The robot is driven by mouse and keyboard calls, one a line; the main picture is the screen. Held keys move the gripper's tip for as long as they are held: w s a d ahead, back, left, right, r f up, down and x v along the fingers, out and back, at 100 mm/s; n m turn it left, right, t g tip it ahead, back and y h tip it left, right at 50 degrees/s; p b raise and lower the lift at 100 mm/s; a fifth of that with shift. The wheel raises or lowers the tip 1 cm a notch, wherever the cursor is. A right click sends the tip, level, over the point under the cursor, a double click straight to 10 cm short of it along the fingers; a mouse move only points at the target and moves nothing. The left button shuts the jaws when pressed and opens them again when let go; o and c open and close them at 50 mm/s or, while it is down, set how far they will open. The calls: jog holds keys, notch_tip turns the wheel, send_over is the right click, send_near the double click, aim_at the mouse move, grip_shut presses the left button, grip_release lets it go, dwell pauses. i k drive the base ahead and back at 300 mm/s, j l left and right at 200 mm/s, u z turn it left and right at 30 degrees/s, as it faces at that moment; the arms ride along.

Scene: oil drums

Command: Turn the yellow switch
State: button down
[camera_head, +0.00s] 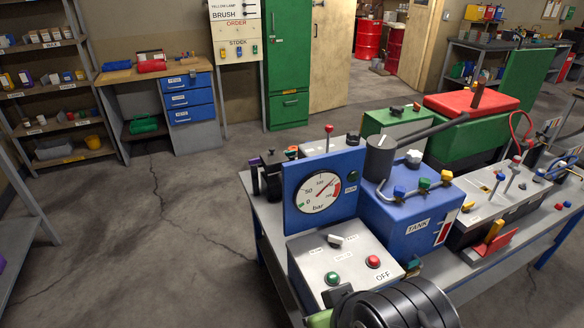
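Several yellow parts show on the workbench, and I cannot tell which is the yellow switch. The grey control box (340,266) in front has a pale rotary switch (335,240), a green button (333,278) and a red button (373,261) by "OFF". Black rounded parts at the bottom edge seem to be my arm. No gripper fingers can be made out.
A blue gauge panel (322,190) stands behind the control box. Small levers rise from the grey unit at the right. A green box with a red lid (472,101) stands behind. The floor (150,240) left of the bench is clear.

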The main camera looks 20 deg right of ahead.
aim_at(465, 209)
jog(key=z, duration=1.95)
jog(key=l+u, duration=0.4)
jog(key=l, duration=0.6)
jog(key=i+l+u, duration=0.6)
jog(key=l, duration=0.35)
jog(key=i+u, duration=0.25)
jog(key=i, duration=0.25)
